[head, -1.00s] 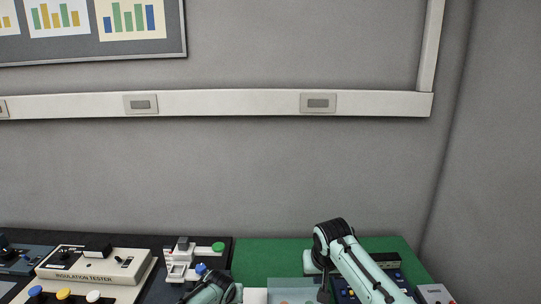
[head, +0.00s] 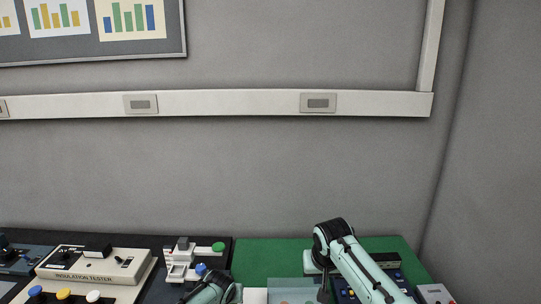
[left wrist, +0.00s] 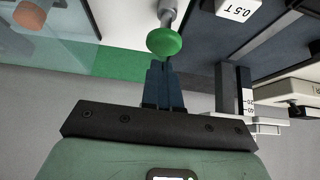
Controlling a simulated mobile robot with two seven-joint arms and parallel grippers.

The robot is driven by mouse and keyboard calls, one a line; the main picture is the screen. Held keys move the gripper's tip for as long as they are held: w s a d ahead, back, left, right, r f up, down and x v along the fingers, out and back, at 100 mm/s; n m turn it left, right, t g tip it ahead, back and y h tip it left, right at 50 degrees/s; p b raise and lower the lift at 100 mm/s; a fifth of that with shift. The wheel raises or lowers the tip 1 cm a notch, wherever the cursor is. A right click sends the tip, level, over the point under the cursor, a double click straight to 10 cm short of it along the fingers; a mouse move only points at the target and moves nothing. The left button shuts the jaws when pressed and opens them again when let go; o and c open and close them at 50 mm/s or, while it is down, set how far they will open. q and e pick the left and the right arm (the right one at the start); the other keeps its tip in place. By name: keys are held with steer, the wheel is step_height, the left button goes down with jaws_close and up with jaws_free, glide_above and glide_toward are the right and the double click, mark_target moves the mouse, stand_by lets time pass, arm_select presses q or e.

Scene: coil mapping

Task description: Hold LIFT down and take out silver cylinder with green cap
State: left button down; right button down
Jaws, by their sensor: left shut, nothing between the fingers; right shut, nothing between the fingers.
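A green cap (left wrist: 164,42) sits on the end of a silver cylinder (left wrist: 167,13) in the left wrist view. My left gripper (left wrist: 158,68) is shut and empty, its fingertips just below the cap in that picture; I cannot tell whether they touch it. A green round top (head: 218,246) shows at the back of the dark bench in the head view. My right gripper (head: 323,296) is shut and empty at the bottom edge of the head view, mostly cut off. No LIFT label is readable in either view.
An insulation tester (head: 90,264) and several coloured knobs stand at left. A blue knob (head: 200,268) is beside my left arm. A green mat (head: 270,258) lies at centre right. A white block marked 0.5 T (left wrist: 238,8) is near the cap. A dark panel (head: 385,262) stands behind my right arm.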

arm_select(q)
steer(key=shift+f, duration=2.25)
stand_by(0.3)
stand_by(0.5)
steer(key=shift+r, duration=0.1)
arm_select(e)
steer(key=c, duration=0.7)
jaws_free()
steer(key=shift+c, duration=0.2)
steer(key=w+d+f+n+y, duration=0.1)
steer(key=f+n, duration=0.1)
steer(key=f, duration=0.1)
steer(key=w+d+f+n+g, duration=0.1)
steer(key=f+n, duration=0.2)
steer(key=w+d+f+n+y, duration=0.1)
steer(key=f+n, duration=0.1)
steer(key=f, duration=0.1)
steer(key=shift+w+f+n+y, duration=0.2)
steer(key=shift+w+n+y, duration=0.1)
steer(key=shift+w, duration=0.1)
steer(key=shift+w+d+f+n, duration=0.15)
steer(key=shift+w+f+n, duration=0.05)
steer(key=shift+f+n, duration=0.4)
steer(key=shift+y, duration=0.3)
steer(key=x, duration=1.2)
steer(key=shift+s+f, duration=0.1)
steer(key=shift+s, duration=0.1)
